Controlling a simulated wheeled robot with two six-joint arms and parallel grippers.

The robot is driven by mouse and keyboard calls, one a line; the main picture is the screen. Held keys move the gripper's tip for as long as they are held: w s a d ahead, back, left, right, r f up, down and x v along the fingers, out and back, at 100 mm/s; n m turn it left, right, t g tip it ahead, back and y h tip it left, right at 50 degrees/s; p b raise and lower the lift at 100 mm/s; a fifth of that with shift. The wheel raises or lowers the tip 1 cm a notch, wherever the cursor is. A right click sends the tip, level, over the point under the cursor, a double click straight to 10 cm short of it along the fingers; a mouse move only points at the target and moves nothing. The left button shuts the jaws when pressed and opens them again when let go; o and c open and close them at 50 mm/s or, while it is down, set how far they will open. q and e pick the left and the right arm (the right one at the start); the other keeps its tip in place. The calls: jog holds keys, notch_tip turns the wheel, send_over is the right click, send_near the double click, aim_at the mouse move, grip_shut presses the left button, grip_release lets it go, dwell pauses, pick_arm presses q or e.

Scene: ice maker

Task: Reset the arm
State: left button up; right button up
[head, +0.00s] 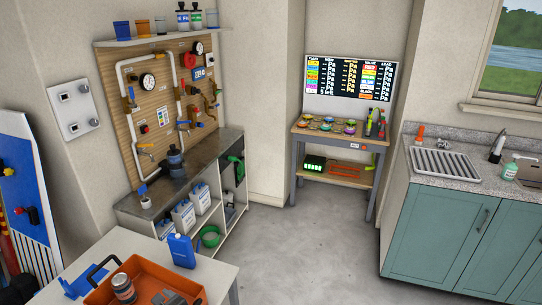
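Neither of my grippers shows in the head view, and I cannot make out either arm clearly. A dark shape at the bottom left corner is cut off by the picture edge, and I cannot tell what it is. No ice maker is recognisable in this view.
A white table (219,271) with an orange tray (190,284) and a blue container (182,249) stands at the bottom left. Behind it is a pipe board (150,110) over a shelved bench. A small workbench (340,138) and teal cabinets (430,235) stand beyond clear grey floor (300,255).

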pick_arm(q)
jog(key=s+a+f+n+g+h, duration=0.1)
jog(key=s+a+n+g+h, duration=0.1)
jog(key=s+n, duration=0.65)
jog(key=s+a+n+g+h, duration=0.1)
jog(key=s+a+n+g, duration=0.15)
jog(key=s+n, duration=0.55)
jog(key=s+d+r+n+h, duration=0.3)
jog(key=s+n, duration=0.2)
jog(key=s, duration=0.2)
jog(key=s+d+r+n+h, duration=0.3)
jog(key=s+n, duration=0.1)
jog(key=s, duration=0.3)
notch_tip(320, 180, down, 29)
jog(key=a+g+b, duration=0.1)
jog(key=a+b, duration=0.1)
jog(key=b, duration=0.3)
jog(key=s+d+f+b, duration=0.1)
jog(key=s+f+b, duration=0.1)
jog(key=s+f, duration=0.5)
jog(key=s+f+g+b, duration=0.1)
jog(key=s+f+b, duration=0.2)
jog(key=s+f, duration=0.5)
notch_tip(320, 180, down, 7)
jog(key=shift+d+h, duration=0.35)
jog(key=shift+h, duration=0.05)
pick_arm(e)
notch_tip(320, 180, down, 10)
